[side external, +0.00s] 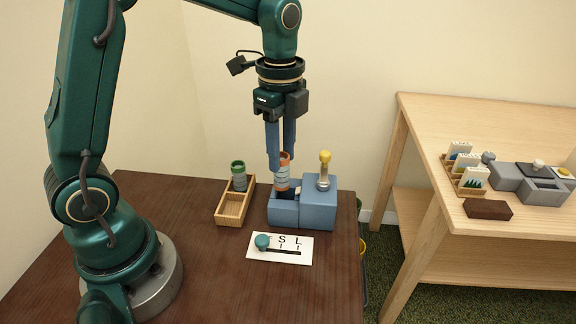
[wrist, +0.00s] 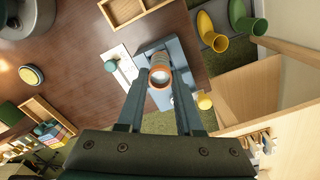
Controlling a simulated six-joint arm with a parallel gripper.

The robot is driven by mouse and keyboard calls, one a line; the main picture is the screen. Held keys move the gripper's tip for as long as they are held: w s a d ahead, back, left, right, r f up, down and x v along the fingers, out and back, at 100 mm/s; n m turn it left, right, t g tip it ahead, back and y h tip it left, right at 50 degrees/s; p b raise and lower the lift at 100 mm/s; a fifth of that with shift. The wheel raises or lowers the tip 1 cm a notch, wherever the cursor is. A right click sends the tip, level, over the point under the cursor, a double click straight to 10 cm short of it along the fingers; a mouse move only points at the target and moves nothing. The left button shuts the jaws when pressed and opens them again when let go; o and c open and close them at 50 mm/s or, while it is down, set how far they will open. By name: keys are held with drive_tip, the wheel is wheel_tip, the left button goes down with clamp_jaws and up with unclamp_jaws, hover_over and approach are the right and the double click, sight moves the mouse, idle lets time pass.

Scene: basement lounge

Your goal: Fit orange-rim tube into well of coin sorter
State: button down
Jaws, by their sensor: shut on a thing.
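The orange-rim tube (side external: 282,180) is upright between the fingers of my gripper (side external: 281,160), which is shut on it near its rim. Its lower end is at the lower left part of the blue coin sorter (side external: 318,212); I cannot tell how far it is inside the well. In the wrist view the tube's orange rim (wrist: 160,77) shows between the fingertips (wrist: 161,72), over the blue sorter (wrist: 146,52). A yellow-topped lever (side external: 324,168) stands on the sorter's taller right part.
A wooden tray (side external: 231,209) left of the sorter holds a green-rim tube (side external: 239,177). A white S/L card (side external: 288,257) with a teal knob (side external: 262,242) lies in front. The brown table (side external: 190,245) is clear at front. A light wood table (side external: 420,130) stands apart at right.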

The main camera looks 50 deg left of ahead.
sight(286, 188)
drive_tip(key=shift+w+d+f, duration=0.2)
drive_tip(key=shift+d+f, duration=0.25)
drive_tip(key=shift+f, duration=1.8)
drive_tip(key=shift+f, duration=0.15)
drive_tip(key=c, duration=0.6)
unclamp_jaws()
drive_tip(key=shift+o, duration=0.2)
